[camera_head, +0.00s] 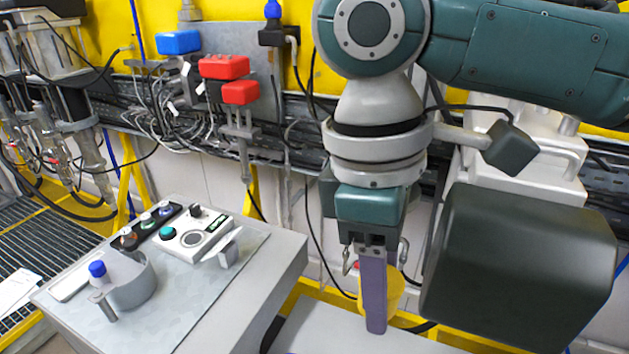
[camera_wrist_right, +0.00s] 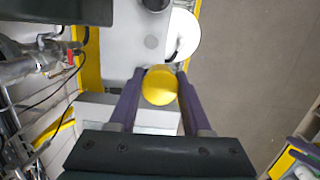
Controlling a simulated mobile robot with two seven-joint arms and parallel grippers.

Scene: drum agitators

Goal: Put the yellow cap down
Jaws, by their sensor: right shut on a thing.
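The yellow cap (camera_head: 396,290) is round and sits between the purple fingers of my right gripper (camera_head: 377,322), partly hidden behind a finger in the head view. In the right wrist view the yellow cap (camera_wrist_right: 160,86) shows as a disc with a finger of my right gripper (camera_wrist_right: 158,78) on either side. The gripper is shut on it. The fingers point down over a pale surface (camera_head: 318,335) at the bottom of the head view. The gap between cap and surface cannot be told. My left gripper is not in view.
A grey table (camera_head: 255,290) at left carries a grey cup-like holder (camera_head: 130,287), a blue-topped bottle (camera_head: 98,270) and a white device (camera_head: 195,236). A large dark box (camera_head: 520,270) stands right of the gripper. The wrist view shows a white round thing (camera_wrist_right: 184,35) beyond the cap.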

